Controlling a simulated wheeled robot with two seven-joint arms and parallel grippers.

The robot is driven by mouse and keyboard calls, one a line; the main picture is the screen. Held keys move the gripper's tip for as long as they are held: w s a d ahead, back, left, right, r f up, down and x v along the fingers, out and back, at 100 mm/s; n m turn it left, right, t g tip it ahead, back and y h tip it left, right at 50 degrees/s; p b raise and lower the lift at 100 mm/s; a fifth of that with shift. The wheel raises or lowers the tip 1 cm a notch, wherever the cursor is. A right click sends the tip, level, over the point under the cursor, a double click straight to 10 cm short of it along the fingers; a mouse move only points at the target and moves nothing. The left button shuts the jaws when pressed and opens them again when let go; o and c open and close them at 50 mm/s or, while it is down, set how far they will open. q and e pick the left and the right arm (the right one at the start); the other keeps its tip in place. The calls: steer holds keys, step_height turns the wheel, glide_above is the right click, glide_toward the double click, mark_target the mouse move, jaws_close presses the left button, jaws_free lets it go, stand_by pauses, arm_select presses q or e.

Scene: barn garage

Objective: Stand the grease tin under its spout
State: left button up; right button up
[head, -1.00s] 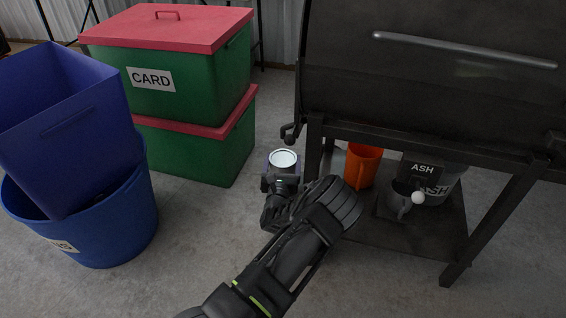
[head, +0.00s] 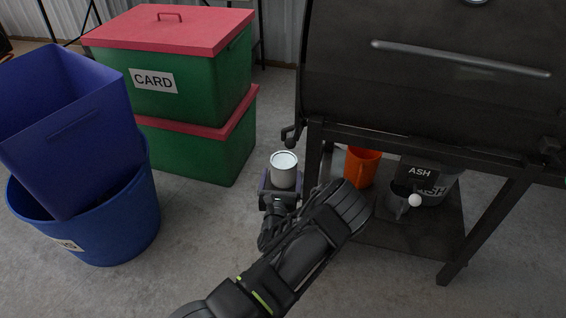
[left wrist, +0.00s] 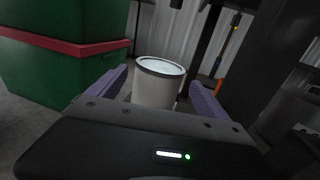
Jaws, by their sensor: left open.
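The grease tin (head: 284,172) is a pale grey open-topped can with a bright inside, upright just left of the grill's left front leg. The dark spout (head: 289,134) at the grill's lower left corner is above and slightly behind it in the head view. My left gripper (head: 282,184) is open, low around the tin. In the left wrist view the tin (left wrist: 158,85) stands between the spread purple fingers, with a gap visible on its left. The tin's base is hidden, so I cannot tell what it rests on. My right gripper is not in view.
The black grill (head: 430,70) stands on the right. Its lower shelf (head: 400,230) holds an orange jug (head: 361,165), a dark mug (head: 397,203) and an ash bucket (head: 447,186). Green card boxes (head: 200,150) and a blue tub (head: 100,235) stand left. Floor between is clear.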

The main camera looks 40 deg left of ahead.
arm_select(q)
steer(key=v, duration=0.5)
steer(key=shift+s+p, duration=0.1)
steer(key=shift+p, duration=0.25)
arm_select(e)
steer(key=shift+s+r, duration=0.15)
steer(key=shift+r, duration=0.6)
